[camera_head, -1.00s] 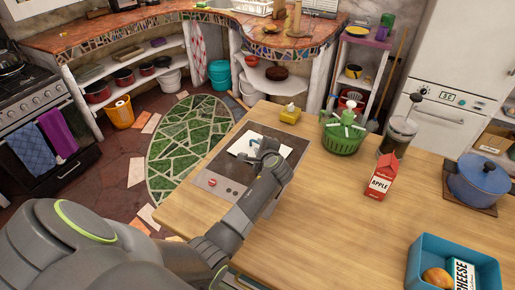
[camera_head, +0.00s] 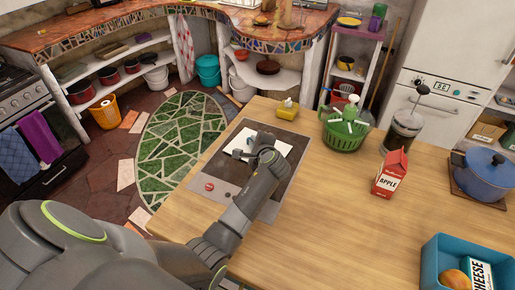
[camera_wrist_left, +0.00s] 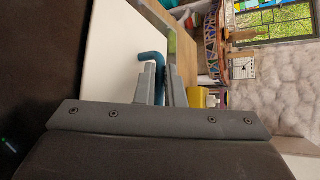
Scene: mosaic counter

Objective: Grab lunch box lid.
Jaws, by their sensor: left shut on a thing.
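The lunch box lid is a flat white panel (camera_head: 283,142) with a teal handle. It is over the dark grey board at the far left part of the wooden counter, partly hidden by my left arm. In the left wrist view the white panel (camera_wrist_left: 108,62) fills the left side, and the bent teal handle (camera_wrist_left: 150,58) sits between the fingers. My left gripper (camera_head: 243,154) is shut on this handle; its fingers also show in the left wrist view (camera_wrist_left: 161,82). I cannot tell whether the lid touches the board. My right gripper is not in view.
The teal lunch box (camera_head: 432,262) with bread and a cheese pack is at the front right. A red apple carton (camera_head: 390,174), a green basket (camera_head: 344,138), a French press (camera_head: 402,132) and a blue pot (camera_head: 487,172) stand on the counter. A yellow block (camera_head: 287,110) lies behind the board.

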